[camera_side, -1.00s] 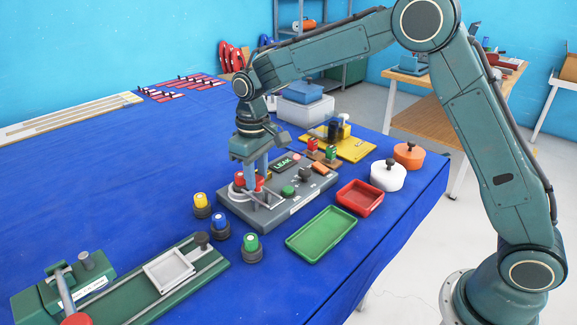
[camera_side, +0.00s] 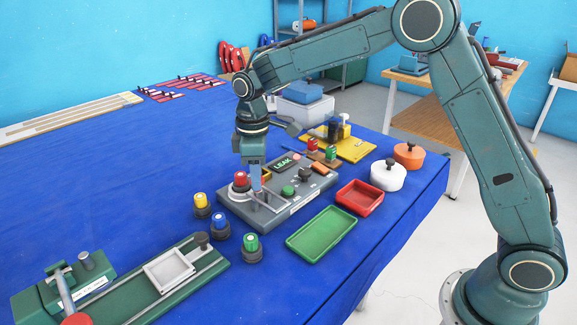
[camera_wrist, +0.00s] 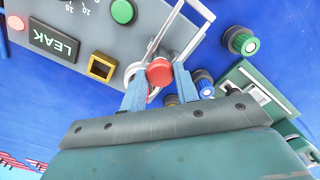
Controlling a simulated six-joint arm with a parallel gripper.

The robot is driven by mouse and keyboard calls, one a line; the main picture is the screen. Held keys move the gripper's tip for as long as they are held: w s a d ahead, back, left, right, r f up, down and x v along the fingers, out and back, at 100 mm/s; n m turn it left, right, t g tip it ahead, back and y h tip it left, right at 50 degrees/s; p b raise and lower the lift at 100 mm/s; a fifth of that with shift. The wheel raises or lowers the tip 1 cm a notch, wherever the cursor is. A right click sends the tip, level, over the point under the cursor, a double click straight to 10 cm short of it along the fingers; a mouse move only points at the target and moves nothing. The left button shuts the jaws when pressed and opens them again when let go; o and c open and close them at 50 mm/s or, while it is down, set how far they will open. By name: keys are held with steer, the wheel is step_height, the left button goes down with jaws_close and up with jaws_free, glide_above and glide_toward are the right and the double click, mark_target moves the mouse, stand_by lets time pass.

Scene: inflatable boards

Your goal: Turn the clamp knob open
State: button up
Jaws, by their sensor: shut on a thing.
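The red clamp knob (camera_side: 240,178) stands at the left end of the grey test panel (camera_side: 300,202), beside a pale metal clamp frame. My gripper (camera_side: 256,190) points straight down over that end. In the wrist view my gripper (camera_wrist: 160,80) has one finger on each side of the red knob (camera_wrist: 160,72) and is shut on it. The clamp frame (camera_wrist: 188,45) shows beyond the fingers. In the side view the near finger hides part of the clamp.
The panel carries a LEAK display (camera_side: 284,163) and a green button (camera_side: 288,191). Yellow (camera_side: 201,201), blue (camera_side: 220,220) and green (camera_side: 251,243) capped valves stand close on the left. A green tray (camera_side: 321,233) and a red tray (camera_side: 360,198) lie in front.

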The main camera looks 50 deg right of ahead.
steer(key=o, duration=1)
steer(key=shift+c, duration=0.2)
steer(key=shift+r, duration=0.1)
step_height(320, 180, up, 14)
steer(key=shift+s, duration=0.1)
stand_by(0.4)
